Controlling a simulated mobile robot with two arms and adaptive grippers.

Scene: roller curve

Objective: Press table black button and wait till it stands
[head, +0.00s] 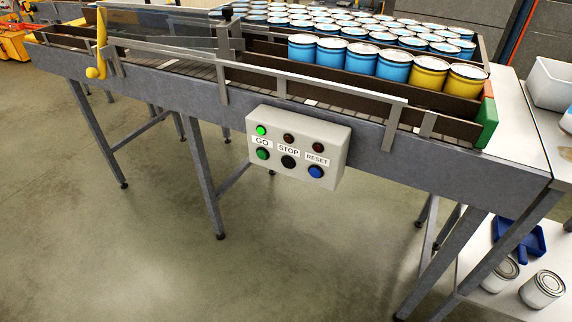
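A light grey control box (327,157) is mounted on the front side of the grey conveyor table (400,165). Its black button (289,162) sits in the middle of the lower row, under the STOP label. A green button (262,154) under GO is to its left and a blue button (316,171) under RESET to its right. Above them, the green lamp (261,130) is lit; the two red lamps (288,138) look dark. Neither of my grippers shows in the head view, and nothing touches the box.
Blue and yellow cans (393,65) stand crowded on the table behind a metal guide rail (340,88). A yellow post with a ball (98,55) stands at the left. White cans (541,289) and a blue dustpan (518,240) are on a low shelf at right. The floor in front is clear.

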